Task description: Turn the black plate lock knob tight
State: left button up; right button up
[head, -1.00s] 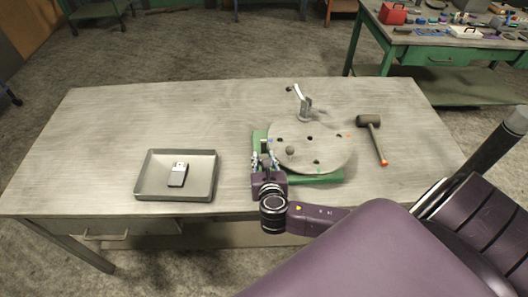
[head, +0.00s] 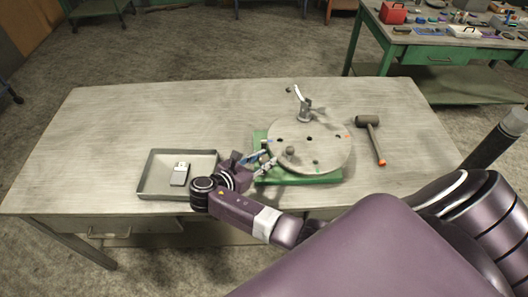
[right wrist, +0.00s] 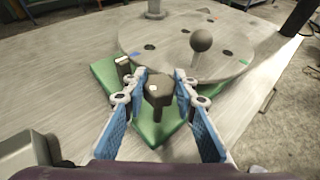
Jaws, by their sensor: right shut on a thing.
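The black plate lock knob (right wrist: 159,91) stands near the corner of the green base (right wrist: 156,133), with a small white mark on its top. My right gripper (right wrist: 160,84) is shut on it, one blue-padded finger on each side. In the head view the right gripper (head: 267,160) reaches in from the lower left of the round plate, and the knob is hard to make out there. The round grey plate (head: 330,149) lies on the green base (head: 320,179) and has several holes and coloured marks. A ball-topped handle (right wrist: 201,42) rises from the plate. My left gripper is not in view.
A grey tray (head: 147,175) holding a small grey-and-white device (head: 180,174) is left of the gripper. A hammer (head: 373,138) lies right of the plate. An upright metal lever (head: 303,105) stands at its back edge. The table's left and back are clear.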

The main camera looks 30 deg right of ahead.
jog(key=shift+m+g, duration=0.3)
dwell(0.4)
jog(key=o, duration=0.9)
jog(key=shift+d, duration=0.1)
jog(key=v, duration=1.2)
jog(key=shift+f, duration=0.1)
